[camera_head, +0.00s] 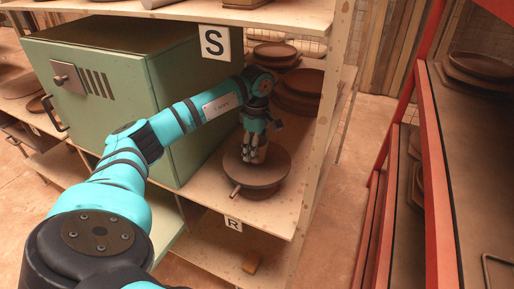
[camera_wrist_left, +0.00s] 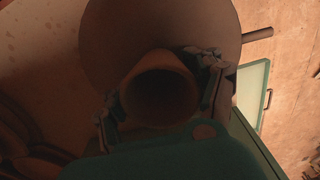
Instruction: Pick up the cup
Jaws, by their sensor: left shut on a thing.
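A brown round cup (camera_wrist_left: 160,92) shows in the left wrist view with its dark open mouth toward the camera. My left gripper (camera_wrist_left: 160,98) has one finger on each side of the cup and is shut on it. In the head view the left gripper (camera_head: 254,153) points down over a brown round disc (camera_head: 276,172) with a short rod at its side. The fingers mostly hide the cup there. The disc also shows behind the cup in the left wrist view (camera_wrist_left: 115,40). I cannot tell whether the cup touches the disc. My right gripper is not in view.
A green metal cabinet (camera_head: 105,75) stands left of the arm. The disc rests on a wooden shelf board (camera_head: 275,215), with stacked brown plates (camera_head: 300,88) behind and an upper board (camera_head: 290,18) above. A red-framed rack (camera_head: 440,180) stands at the right across a floor gap.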

